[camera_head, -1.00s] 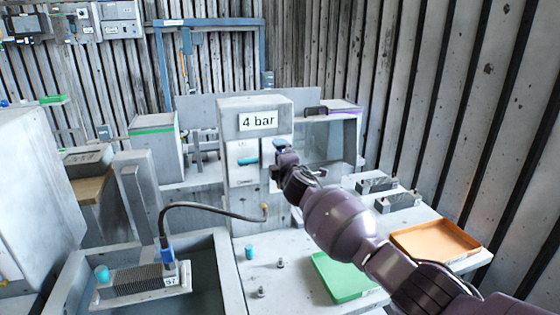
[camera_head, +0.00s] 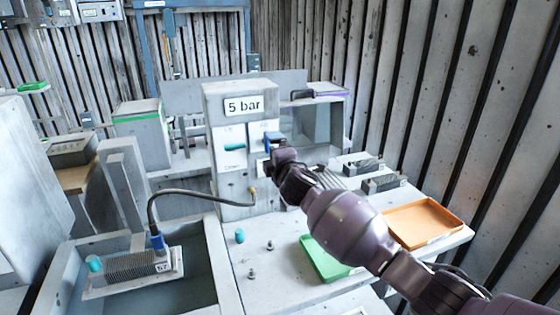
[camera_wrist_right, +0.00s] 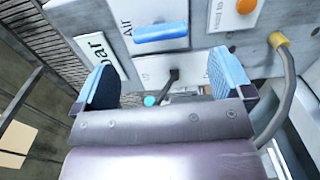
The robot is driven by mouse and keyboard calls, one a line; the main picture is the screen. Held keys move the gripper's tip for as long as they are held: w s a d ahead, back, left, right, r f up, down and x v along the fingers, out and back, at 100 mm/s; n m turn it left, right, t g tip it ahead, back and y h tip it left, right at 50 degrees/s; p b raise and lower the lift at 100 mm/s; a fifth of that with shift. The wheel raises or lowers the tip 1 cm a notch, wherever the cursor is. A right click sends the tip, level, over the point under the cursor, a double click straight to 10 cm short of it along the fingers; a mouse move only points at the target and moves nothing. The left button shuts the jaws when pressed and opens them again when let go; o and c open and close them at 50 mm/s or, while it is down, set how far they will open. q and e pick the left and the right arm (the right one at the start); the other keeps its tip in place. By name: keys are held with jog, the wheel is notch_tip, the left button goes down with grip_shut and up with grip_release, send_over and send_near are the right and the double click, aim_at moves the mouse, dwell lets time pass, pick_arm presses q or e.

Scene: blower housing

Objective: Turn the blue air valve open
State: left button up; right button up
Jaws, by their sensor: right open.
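The blue air valve handle (camera_head: 271,138) is on the front of a grey cabinet (camera_head: 228,190), below a sign (camera_head: 243,105) that reads "5 bar". In the right wrist view the blue handle (camera_wrist_right: 160,33) lies crosswise on a white plate marked "Air". My right gripper (camera_head: 278,160) is just below the handle in the head view. In the right wrist view its fingers (camera_wrist_right: 166,78) are apart, with nothing visible gripped between them. The handle appears beyond the fingertips, clear of both. My left gripper is not in view.
A teal lever (camera_head: 235,147) sits left of the valve. A cable (camera_head: 190,190) runs from the cabinet to a finned part (camera_head: 125,268) in a basin. A green tray (camera_head: 322,262) and an orange tray (camera_head: 424,222) lie on the bench, partly beside my right arm.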

jog(key=shift+v, duration=2.25)
notch_tip(320, 180, up, 4)
jog(key=s+a+m+y, duration=0.1)
jog(key=s+m+y, duration=0.1)
jog(key=m, duration=0.1)
jog(key=s+d+f+m+h, duration=0.3)
jog(key=s+d+f+m, duration=1.05)
jog(key=f, duration=0.45)
jog(key=s+d+f+m+g+h, duration=0.2)
jog(key=s+d+f, duration=0.4)
jog(key=s+f, duration=0.3)
jog(key=s+d+f+m+g+h, duration=0.2)
jog(key=s+d+f, duration=0.4)
jog(key=s, duration=1)
notch_tip(320, 180, down, 4)
jog(key=shift+s+d+r+g+h+b, duration=0.15)
jog(key=shift+s+g+h+b, duration=0.2)
jog(key=shift+g, duration=0.45)
